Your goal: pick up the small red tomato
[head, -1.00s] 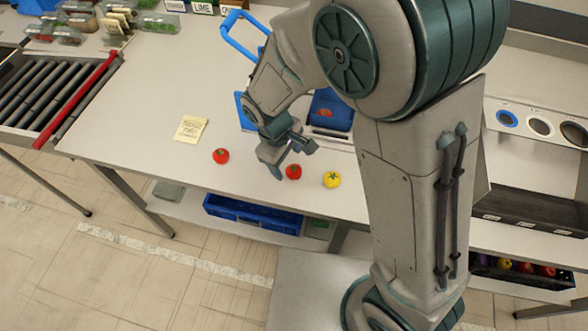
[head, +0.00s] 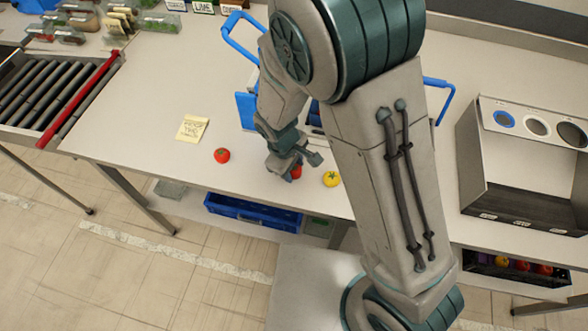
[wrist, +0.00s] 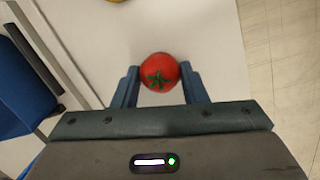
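A red tomato (head: 297,173) with a green stem is on the white table near its front edge, partly covered by my gripper (head: 293,165) in the head view. In the wrist view this tomato (wrist: 158,72) sits between the two fingertips of my gripper (wrist: 160,67). The fingers are spread, one on each side, very close to the tomato; I cannot tell whether they touch it. A second red tomato (head: 222,155) of similar size lies on the table to the left, clear of my gripper.
A yellow tomato (head: 331,179) lies just right of my gripper. A sticky note (head: 192,128) is at the left. A blue basket (head: 245,110) stands behind my arm, mostly hidden. A roller conveyor (head: 48,95) is far left, a sorting box with round holes (head: 530,125) right.

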